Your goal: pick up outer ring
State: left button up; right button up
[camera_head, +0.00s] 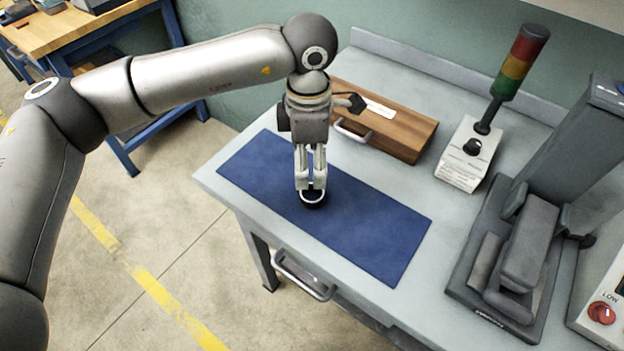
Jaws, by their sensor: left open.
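A small dark ring (313,204), which looks like the outer ring, is on the blue mat (372,232), left of the mat's middle. My left gripper (311,189) points straight down over it, its fingertips right at the ring. The jaws are open. The fingers hide part of the ring, and I cannot tell whether they touch it. My right gripper is not in view.
Behind the mat stands a wooden box (405,130) with a handle. To the right are a signal light (520,62) on a white base and a dark grey machine (530,245). The right part of the mat is clear.

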aim_at(311, 199)
pick_arm(q)
jog(key=f, duration=0.1)
jog(key=s+f, duration=0.1)
jog(key=f, duration=0.1)
jog(key=shift+p, duration=0.3)
jog(key=shift+f, duration=0.3)
jog(key=f+p, duration=0.1)
jog(key=f, duration=0.1)
jog(key=f+p, duration=0.1)
jog(key=f, duration=0.1)
jog(key=shift+w+d+f, duration=0.15)
jog(key=shift+w+f, duration=0.05)
jog(key=shift+f, duration=0.4)
jog(key=shift+c, duration=0.6)
jog(key=c, duration=0.9)
jog(key=shift+c, duration=0.8)
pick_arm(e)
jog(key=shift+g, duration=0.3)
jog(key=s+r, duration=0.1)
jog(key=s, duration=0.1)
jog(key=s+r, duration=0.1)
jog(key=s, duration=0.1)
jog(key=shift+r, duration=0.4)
